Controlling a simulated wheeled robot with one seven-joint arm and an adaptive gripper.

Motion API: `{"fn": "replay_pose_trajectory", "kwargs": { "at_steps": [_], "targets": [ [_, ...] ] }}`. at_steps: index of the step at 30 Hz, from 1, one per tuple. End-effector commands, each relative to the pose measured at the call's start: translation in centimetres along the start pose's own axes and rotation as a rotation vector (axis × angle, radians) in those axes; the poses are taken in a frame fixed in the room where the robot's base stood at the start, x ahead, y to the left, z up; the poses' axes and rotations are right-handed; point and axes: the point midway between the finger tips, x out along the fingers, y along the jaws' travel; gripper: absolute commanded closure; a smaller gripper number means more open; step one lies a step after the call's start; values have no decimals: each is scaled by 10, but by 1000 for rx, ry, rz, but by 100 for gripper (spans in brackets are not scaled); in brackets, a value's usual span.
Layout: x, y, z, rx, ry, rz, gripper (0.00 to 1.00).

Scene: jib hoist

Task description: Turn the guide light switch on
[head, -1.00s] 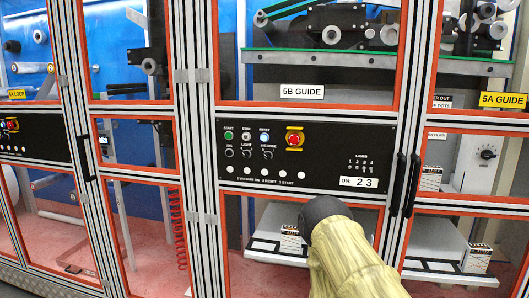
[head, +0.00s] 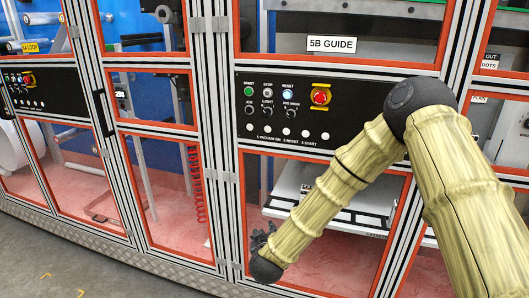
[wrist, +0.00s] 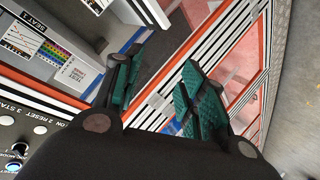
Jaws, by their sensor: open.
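The guide light switch (head: 267,112) is a small black rotary knob under the word LIGHT on the black panel (head: 262,133), below the "5B GUIDE" label (head: 331,44). Its exact setting is too small to tell. My gripper (head: 262,238) hangs below and in front of the panel, near the lower window, apart from the switch. In the wrist view my gripper (wrist: 160,88) shows green-padded fingers spread open with nothing between them. The switch itself does not clearly show in the wrist view.
A JOG knob (head: 249,110) and a JOG MODE knob (head: 291,112) flank the switch. Above are START (head: 249,91), STOP (head: 268,92) and RESET (head: 288,94) buttons and a red emergency stop (head: 320,96). My arm covers the panel's right part.

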Motion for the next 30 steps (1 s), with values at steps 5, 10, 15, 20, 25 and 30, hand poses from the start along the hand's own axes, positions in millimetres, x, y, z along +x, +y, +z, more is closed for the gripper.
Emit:
{"fn": "replay_pose_trajectory", "kwargs": {
  "at_steps": [5, 10, 15, 20, 25, 30],
  "targets": [
    [-1, 62, -162, -91, 126, 227, 59],
    [-25, 112, -268, -152, 149, 397, 59],
    [-44, 140, -318, -182, 137, 483, 59],
    [-45, 149, -330, -190, 130, 502, 59],
    [-27, 159, -334, -190, 129, 502, 59],
    [-3, 172, -338, -189, 128, 502, 59]
  ]
}}
